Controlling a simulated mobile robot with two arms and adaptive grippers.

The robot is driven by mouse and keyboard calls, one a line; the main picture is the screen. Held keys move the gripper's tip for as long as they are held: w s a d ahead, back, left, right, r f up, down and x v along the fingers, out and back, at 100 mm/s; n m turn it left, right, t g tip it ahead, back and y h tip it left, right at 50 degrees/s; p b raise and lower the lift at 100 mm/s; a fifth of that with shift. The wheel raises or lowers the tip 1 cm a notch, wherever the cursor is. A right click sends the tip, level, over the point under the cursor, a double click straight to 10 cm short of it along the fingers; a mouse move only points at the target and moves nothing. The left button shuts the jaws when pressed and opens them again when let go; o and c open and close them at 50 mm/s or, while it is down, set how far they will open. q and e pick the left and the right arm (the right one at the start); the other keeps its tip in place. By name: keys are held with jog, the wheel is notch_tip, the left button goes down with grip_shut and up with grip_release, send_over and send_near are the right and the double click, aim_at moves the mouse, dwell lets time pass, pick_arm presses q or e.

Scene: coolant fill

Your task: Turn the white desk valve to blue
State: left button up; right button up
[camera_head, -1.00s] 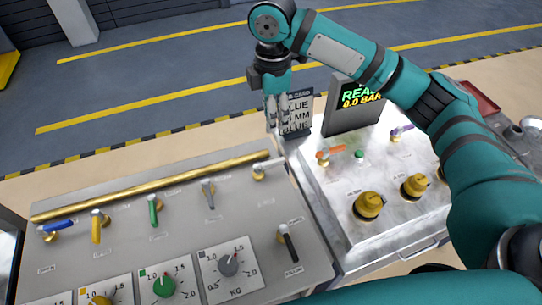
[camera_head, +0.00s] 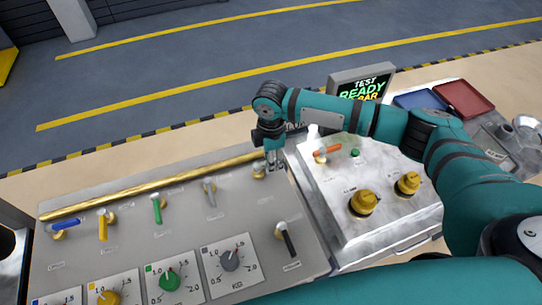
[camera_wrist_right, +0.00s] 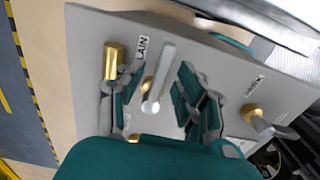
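The white desk valve (camera_head: 259,170) sits at the back right of the grey desk panel, by the end of the brass pipe. My right gripper (camera_head: 273,162) is down at this valve and hides much of its handle in the head view. In the right wrist view, the pale handle (camera_wrist_right: 158,78) stands between the two open fingers of the right gripper (camera_wrist_right: 158,92), with a gap visible on each side. The blue-handled valve (camera_head: 66,225) is at the far left of the panel. My left gripper is not in view.
Along the panel stand yellow (camera_head: 103,226), green (camera_head: 156,208) and grey (camera_head: 210,192) valves, and a black-handled one (camera_head: 287,240) at right. A metal bench with an orange lever (camera_head: 328,150) and yellow knobs (camera_head: 363,203) adjoins it. A screen (camera_head: 361,84) stands behind.

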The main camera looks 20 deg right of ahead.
grip_shut()
jog(key=shift+w, duration=0.1)
dwell(0.5)
